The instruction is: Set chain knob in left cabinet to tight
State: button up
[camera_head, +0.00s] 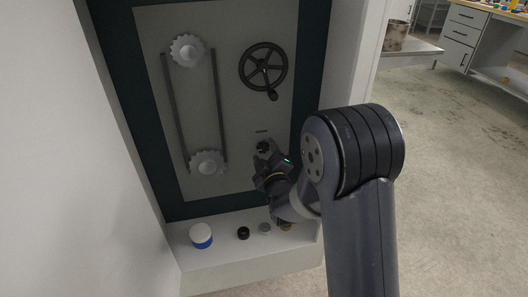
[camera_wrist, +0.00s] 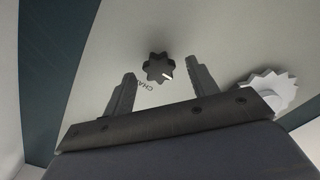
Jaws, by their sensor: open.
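The chain knob (camera_wrist: 157,68) is a dark, lobed knob with a white pointer mark, on the grey panel of the cabinet. In the wrist view it lies just beyond my gripper (camera_wrist: 160,85), roughly between the two fingertips, with part of the label "CHA" beside it. In the head view the knob (camera_head: 263,147) shows small, just above my gripper (camera_head: 263,165), which partly covers that area. My gripper is open and empty, its fingers apart from each other. I cannot tell whether a finger touches the knob. The pointer's setting marks are not readable.
A black handwheel (camera_head: 263,67) with a crank handle sits above the knob. Two sprockets (camera_head: 187,50) with a chain are at left. A ledge (camera_head: 215,262) below holds a blue-and-white container (camera_head: 201,236) and several small round pieces. A white wall (camera_head: 70,180) stands at left.

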jog(key=shift+w+a, duration=0.2)
jog(key=shift+w, duration=0.5)
jog(key=c, duration=1)
jog(key=shift+o, duration=0.2)
